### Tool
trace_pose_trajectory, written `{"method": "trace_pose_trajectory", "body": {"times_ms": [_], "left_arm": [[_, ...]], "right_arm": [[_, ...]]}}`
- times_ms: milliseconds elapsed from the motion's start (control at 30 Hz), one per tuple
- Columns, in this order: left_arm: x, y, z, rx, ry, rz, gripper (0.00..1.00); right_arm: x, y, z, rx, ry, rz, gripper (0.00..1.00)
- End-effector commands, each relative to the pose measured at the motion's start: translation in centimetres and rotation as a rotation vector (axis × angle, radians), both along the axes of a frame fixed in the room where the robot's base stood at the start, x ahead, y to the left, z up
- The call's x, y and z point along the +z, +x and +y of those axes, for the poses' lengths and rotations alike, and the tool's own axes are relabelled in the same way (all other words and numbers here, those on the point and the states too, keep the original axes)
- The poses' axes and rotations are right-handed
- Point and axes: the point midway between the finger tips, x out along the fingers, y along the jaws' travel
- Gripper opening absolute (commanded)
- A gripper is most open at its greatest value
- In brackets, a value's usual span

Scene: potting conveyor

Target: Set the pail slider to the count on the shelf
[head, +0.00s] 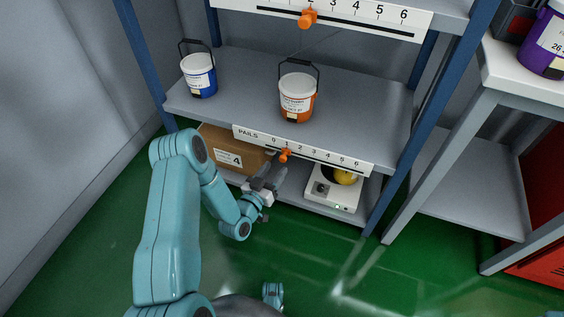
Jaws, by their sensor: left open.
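The pail slider is an orange knob (285,155) on a white scale strip marked PAILS (318,155), numbered 0 to 6, on the front edge of the middle shelf (235,107). The knob sits at about the 1 mark. Two pails stand upright on that shelf: a blue one (199,77) at the left and an orange one (297,98) nearer the middle. My left gripper (268,176) is open and empty, just below and left of the knob, apparently apart from it. My right gripper is not in view.
A second scale strip (345,17) with an orange knob (308,18) is on the shelf above. The lower shelf holds a cardboard box (232,151) and a white scale device (333,192) with a yellow item (345,177). A side table (520,70) stands right. Green floor is clear in front.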

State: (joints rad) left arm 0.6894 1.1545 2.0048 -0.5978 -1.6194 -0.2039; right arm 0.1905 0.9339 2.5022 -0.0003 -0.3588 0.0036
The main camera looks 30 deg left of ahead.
Motion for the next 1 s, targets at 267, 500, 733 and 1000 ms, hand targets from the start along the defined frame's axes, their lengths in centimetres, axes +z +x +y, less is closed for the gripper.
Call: {"method": "trace_pose_trajectory", "body": {"times_ms": [267,500,733,1000], "left_arm": [[-0.1,4.8,0.4,-0.001,0.002,-0.002,0.52],[0.0,5.9,0.5,-0.001,-0.001,0.001,0.52],[0.0,5.8,0.6,0.0,0.0,0.001,0.36],[0.0,5.8,0.6,0.0,0.0,0.0,0.0]], "right_arm": [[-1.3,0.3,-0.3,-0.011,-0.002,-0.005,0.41],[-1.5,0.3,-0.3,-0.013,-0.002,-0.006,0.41],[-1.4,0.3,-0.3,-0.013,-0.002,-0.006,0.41],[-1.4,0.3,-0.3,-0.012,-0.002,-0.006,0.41]]}}
